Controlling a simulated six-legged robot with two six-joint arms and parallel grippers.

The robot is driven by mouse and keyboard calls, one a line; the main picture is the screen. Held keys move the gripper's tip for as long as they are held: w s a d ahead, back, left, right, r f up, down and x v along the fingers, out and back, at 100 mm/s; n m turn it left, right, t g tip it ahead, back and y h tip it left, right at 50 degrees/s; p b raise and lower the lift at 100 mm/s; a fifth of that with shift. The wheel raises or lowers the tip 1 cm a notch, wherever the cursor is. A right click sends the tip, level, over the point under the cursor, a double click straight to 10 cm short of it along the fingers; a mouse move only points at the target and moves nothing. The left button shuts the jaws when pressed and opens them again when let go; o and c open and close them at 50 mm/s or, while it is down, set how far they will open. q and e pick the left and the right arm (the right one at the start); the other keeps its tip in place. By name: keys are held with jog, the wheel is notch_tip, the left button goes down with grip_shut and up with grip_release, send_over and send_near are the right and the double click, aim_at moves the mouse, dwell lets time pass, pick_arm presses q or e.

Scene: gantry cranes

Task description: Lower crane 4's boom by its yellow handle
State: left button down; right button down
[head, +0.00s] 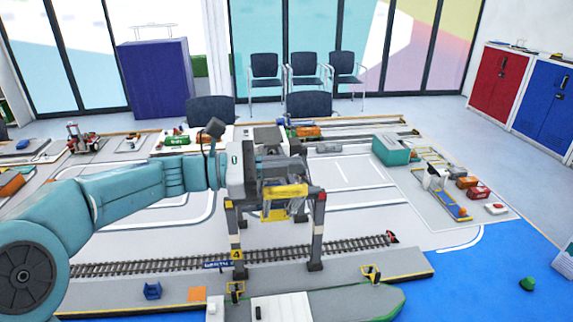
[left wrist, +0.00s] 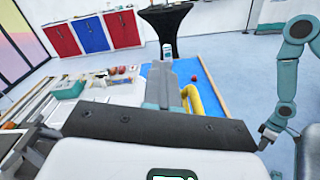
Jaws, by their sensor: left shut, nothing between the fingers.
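Crane 4 (head: 318,225) is a grey four-legged gantry with red corners, marked by a yellow "4" plate. Yellow parts (head: 285,191) show at its top, just below my left gripper (head: 288,168); which of them is the handle is hard to tell. My left gripper reaches in from the left over the crane's top and hides part of it. Its fingers are shut with nothing between them. In the left wrist view a curved yellow bar (left wrist: 203,105) shows right beside the fingers (left wrist: 165,85); contact cannot be told.
A rail track (head: 340,247) runs past the crane's legs. A teal box (head: 392,150) and small vehicles stand to the right. Blue floor lies at the front right.

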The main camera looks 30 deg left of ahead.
pick_arm(q)
jog(key=shift+s+a, duration=0.3)
jog(key=shift+a, duration=0.1)
jog(key=c, duration=1.8)
grip_release()
jog(key=shift+s+r, duration=0.15)
jog(key=shift+s, duration=0.05)
jog(key=o, duration=0.5)
jog(key=shift+d, duration=0.1)
jog(key=shift+o, duration=0.6)
jog(key=shift+w+d, duration=0.1)
jog(key=shift+w, duration=0.15)
jog(key=b+v, duration=0.3)
jog(key=v, duration=1.3)
jog(key=shift+a, duration=0.2)
